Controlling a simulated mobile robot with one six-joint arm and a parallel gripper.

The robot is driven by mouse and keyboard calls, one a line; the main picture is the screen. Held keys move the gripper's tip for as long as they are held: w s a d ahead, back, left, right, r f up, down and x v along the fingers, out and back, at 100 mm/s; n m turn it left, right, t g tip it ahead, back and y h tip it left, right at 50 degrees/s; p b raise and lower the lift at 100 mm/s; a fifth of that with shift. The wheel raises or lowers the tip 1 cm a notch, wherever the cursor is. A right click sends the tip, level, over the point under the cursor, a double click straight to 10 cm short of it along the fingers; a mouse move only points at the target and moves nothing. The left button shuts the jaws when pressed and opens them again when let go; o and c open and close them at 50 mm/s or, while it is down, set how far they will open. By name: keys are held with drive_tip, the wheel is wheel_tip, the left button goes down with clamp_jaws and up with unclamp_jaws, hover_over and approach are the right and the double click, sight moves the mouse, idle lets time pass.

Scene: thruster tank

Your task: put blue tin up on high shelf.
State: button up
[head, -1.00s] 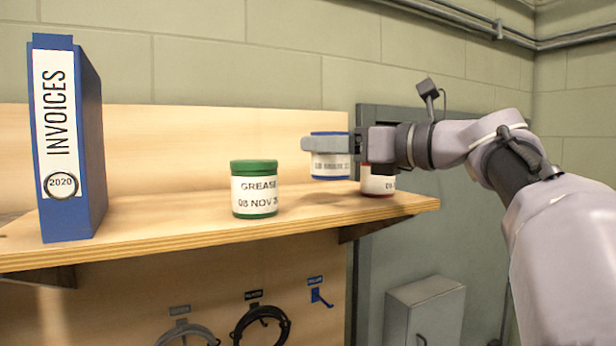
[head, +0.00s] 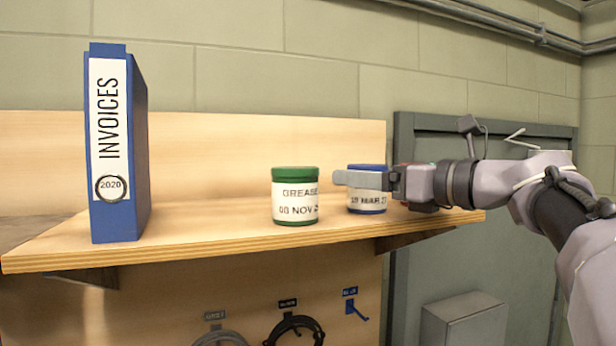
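The blue tin (head: 367,203), with a white label and a blue lid, is upright on the high wooden shelf (head: 230,238), to the right of the green grease tin. Its base appears to rest on the shelf board. My gripper (head: 345,180) comes in level from the right. Its near finger crosses in front of the tin's upper label. The far finger is hidden behind the tin, so I cannot tell whether the fingers press on it or stand apart.
A green grease tin (head: 295,197) stands close to the left of my finger. A blue invoices binder (head: 118,145) stands at the shelf's left. Hooks with cables hang below (head: 293,330). A grey door (head: 490,255) and a grey box (head: 465,320) are at the right.

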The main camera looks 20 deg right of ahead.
drive_tip(key=b+v, duration=0.2)
drive_tip(key=v, duration=1)
drive_tip(key=shift+b, duration=0.4)
drive_tip(key=shift+r, duration=0.15)
